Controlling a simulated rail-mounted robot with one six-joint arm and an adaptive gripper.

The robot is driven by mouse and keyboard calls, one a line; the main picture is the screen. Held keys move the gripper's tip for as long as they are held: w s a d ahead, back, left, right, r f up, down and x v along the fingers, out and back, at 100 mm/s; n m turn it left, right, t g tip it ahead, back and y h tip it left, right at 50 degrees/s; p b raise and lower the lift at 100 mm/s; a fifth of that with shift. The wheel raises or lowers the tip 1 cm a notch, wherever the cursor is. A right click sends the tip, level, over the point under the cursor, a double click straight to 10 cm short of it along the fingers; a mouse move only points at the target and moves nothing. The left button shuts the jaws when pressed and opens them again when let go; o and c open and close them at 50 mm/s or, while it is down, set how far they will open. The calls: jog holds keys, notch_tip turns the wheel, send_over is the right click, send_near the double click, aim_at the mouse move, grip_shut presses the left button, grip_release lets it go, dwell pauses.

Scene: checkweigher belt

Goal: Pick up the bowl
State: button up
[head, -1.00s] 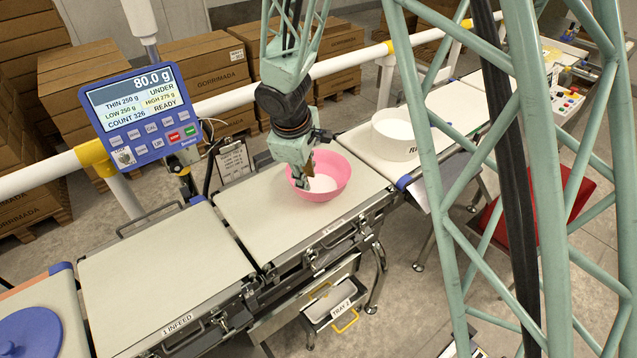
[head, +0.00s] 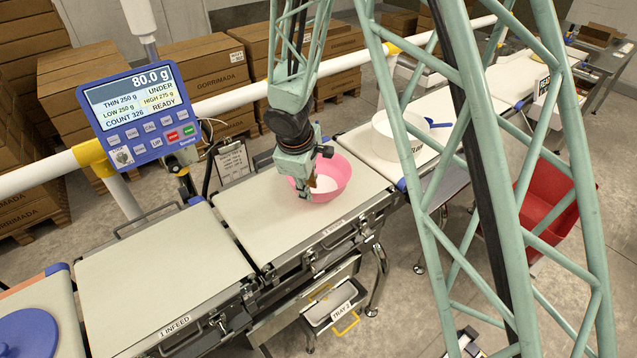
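The pink bowl (head: 337,177) stands upright on the middle belt (head: 270,215), with something white inside its bottom. My gripper (head: 310,189) points down at the bowl's left side. One finger seems to be inside the bowl and the other near the outside of its left rim. The gripper hides part of that rim, and I cannot tell whether the fingers touch the wall or how far apart they are.
The blue display (head: 140,112) reads 80.0 g, UNDER. A white tub (head: 382,140) stands on the belt to the right. A red bin (head: 545,205) is at the right. The infeed belt (head: 160,275) is clear. A white rail (head: 235,98) runs behind the belts.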

jog(key=shift+b+x, duration=0.75)
jog(key=shift+x, duration=1.9)
jog(key=shift+s+a, duration=0.1)
jog(key=shift+s, duration=0.05)
grip_shut()
